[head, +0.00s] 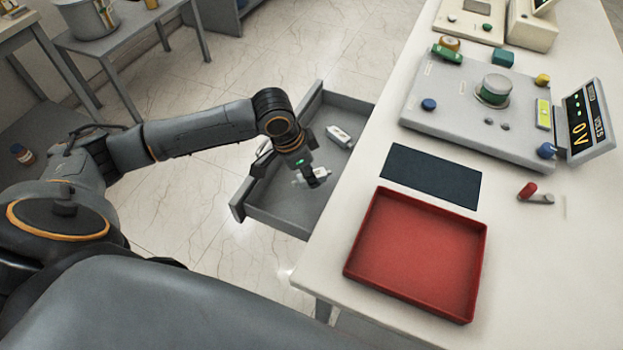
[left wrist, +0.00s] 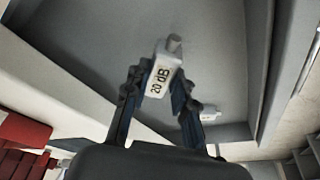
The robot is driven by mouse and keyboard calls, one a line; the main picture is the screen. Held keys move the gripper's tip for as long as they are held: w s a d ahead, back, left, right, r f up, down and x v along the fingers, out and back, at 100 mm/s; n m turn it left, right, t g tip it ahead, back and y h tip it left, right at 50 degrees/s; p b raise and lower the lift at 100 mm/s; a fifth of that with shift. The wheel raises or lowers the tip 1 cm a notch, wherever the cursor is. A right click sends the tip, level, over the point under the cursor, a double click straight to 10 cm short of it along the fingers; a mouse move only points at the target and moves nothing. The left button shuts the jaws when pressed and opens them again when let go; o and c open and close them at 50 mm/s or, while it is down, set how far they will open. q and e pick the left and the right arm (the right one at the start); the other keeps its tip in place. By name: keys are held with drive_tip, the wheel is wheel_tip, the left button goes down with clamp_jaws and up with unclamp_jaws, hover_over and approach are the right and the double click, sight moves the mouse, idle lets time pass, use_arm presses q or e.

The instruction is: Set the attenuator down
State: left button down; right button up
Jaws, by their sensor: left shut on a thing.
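My left gripper (head: 312,177) is inside or just above the open grey drawer (head: 240,206). In the left wrist view its fingers (left wrist: 160,85) are shut on a small white attenuator (left wrist: 161,76) labelled "20 dB", with a grey end. The held attenuator shows partly beside the fingers in the head view (head: 299,177). Whether it touches the drawer floor I cannot tell. Another white attenuator (head: 340,136) lies in the drawer's far part. A white piece (head: 264,149) shows partly behind my wrist. My right gripper is not in view.
The white table (head: 540,260) beside the drawer holds a red tray (head: 352,243), a dark blue mat (head: 432,176) and a grey test panel (head: 440,112) with a display (head: 584,124). A small red-handled part (head: 528,189) lies right of the mat.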

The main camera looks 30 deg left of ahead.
use_arm(q)
drive_tip(key=shift+f, duration=1.7)
drive_tip(key=c, duration=1.1)
unclamp_jaws()
drive_tip(key=shift+f, duration=0.15)
drive_tip(key=v, duration=1.2)
drive_tip(key=shift+r, duration=0.2)
